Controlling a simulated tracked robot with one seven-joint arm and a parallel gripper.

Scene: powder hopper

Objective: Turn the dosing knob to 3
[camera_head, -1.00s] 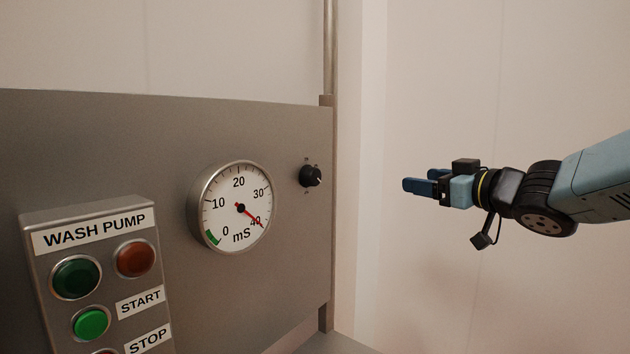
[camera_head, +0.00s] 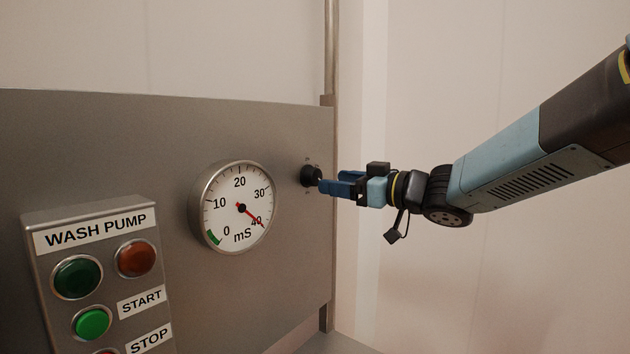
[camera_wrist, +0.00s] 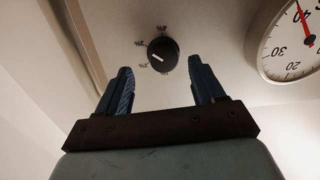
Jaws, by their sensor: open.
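The dosing knob (camera_head: 309,176) is a small black round knob on the upper right of the grey panel. In the wrist view the knob (camera_wrist: 162,54) shows a white pointer line and small scale marks around it, too small to read surely. My gripper (camera_head: 322,183) is open, its blue fingers pointing at the knob from the right. In the wrist view my gripper (camera_wrist: 163,82) has its two fingers apart, with the knob seen between and beyond them. The fingers overlap the knob's edge in the head view; I cannot tell whether they touch it. Nothing is held.
A round mS gauge (camera_head: 236,207) with a red needle near 40 is left of the knob; it also shows in the wrist view (camera_wrist: 290,40). A wash pump box (camera_head: 100,270) with lamps and buttons stands at lower left. A vertical pipe (camera_head: 330,45) rises behind the panel's right edge.

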